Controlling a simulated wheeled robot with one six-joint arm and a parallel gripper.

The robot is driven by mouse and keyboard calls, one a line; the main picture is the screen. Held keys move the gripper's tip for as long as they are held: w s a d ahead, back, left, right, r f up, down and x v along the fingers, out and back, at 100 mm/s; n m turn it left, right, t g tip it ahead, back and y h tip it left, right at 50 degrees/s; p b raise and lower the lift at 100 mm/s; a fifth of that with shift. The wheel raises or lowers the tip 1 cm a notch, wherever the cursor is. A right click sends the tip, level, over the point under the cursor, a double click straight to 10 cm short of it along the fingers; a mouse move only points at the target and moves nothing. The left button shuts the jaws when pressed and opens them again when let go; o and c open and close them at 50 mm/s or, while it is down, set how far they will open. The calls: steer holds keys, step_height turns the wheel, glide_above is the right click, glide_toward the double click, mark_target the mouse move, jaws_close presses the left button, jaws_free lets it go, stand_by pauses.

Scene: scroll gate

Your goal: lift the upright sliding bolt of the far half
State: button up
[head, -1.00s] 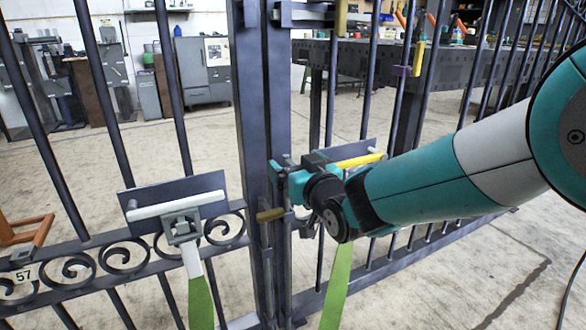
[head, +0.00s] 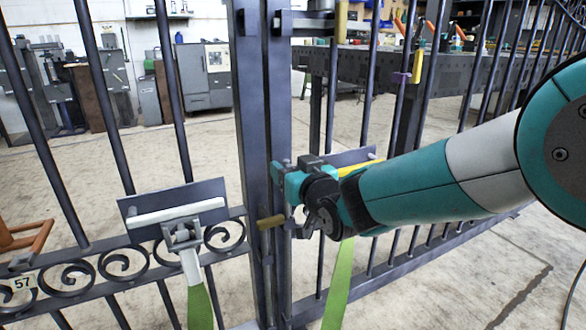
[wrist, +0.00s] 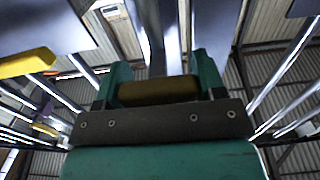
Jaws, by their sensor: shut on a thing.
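My gripper (head: 283,180) is at the meeting posts of the dark gate (head: 249,110), on the right-hand side of the gap. In the wrist view, my gripper (wrist: 158,88) is shut on a brass-coloured crosswise handle (wrist: 158,91), held between its two teal fingers. In the head view that handle is hidden by the fingers and wrist. Another brass-coloured handle (head: 271,222) sticks out lower down, just left of my gripper and apart from it. Upright rods run down the posts below. Their lower ends are hard to make out.
On the left half is a dark plate with a white bar (head: 178,212) and a green-ended lever (head: 199,305). The right half has a plate with a yellow bar, partly hidden by my arm, and a green lever (head: 338,285). A workbench (head: 400,68) stands behind the gate.

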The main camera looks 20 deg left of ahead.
steer(key=shift+t, duration=0.3)
step_height(320, 180, up, 8)
steer(key=p, duration=0.3)
steer(key=shift+f, duration=0.25)
steer(key=o, duration=1.3)
steer(key=shift+f, duration=0.15)
steer(key=shift+s+d, duration=0.15)
steer(key=p+v, duration=0.2)
steer(key=v, duration=1.5)
steer(key=shift+d+p, duration=0.15)
steer(key=shift+p, duration=0.2)
